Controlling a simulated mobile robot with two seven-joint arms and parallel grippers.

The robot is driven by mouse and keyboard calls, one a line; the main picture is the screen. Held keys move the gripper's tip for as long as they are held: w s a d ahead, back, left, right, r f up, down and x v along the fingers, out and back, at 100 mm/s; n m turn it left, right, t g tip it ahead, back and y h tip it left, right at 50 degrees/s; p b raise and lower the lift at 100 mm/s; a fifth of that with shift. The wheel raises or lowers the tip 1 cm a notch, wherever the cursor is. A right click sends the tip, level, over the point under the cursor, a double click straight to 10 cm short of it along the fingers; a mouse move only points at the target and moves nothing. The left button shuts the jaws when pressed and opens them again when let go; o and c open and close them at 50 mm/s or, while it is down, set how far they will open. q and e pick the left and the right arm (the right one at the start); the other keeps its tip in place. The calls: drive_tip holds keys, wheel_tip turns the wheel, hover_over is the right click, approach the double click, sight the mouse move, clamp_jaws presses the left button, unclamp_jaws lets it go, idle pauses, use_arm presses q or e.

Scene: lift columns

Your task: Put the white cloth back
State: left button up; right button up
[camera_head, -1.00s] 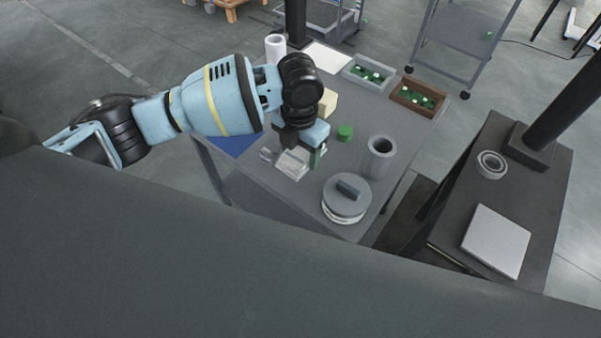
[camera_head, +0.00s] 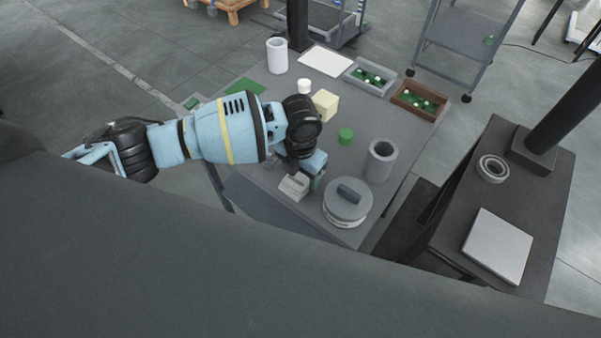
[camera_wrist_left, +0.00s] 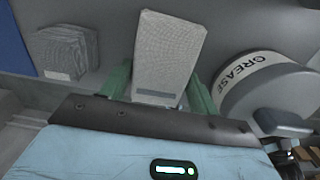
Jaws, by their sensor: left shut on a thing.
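The white cloth (camera_head: 293,187) is a small pale folded pad near the front edge of the grey table (camera_head: 345,232). My left gripper (camera_head: 308,180) is shut on it. In the left wrist view the white cloth (camera_wrist_left: 168,55) stands out between the two green fingers (camera_wrist_left: 160,92). Whether it touches the table is unclear. A darker grey folded cloth (camera_wrist_left: 64,52) lies to the left in the left wrist view; my arm hides that area in the head view. My right gripper is not in view.
A round grey tin (camera_head: 346,208) labelled GREASE stands close right of the cloth. A grey cylinder (camera_head: 381,160), a green cap (camera_head: 345,136) and a cream block (camera_head: 325,104) stand behind. Part bins (camera_head: 419,99) line the back. A blue patch (camera_wrist_left: 14,45) shows at left.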

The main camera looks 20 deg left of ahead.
sight(300, 176)
use_arm(q)
drive_tip(key=shift+f, duration=0.15)
drive_tip(key=o, duration=0.9)
drive_tip(key=shift+o, duration=0.2)
wheel_tip(300, 176, up, 12)
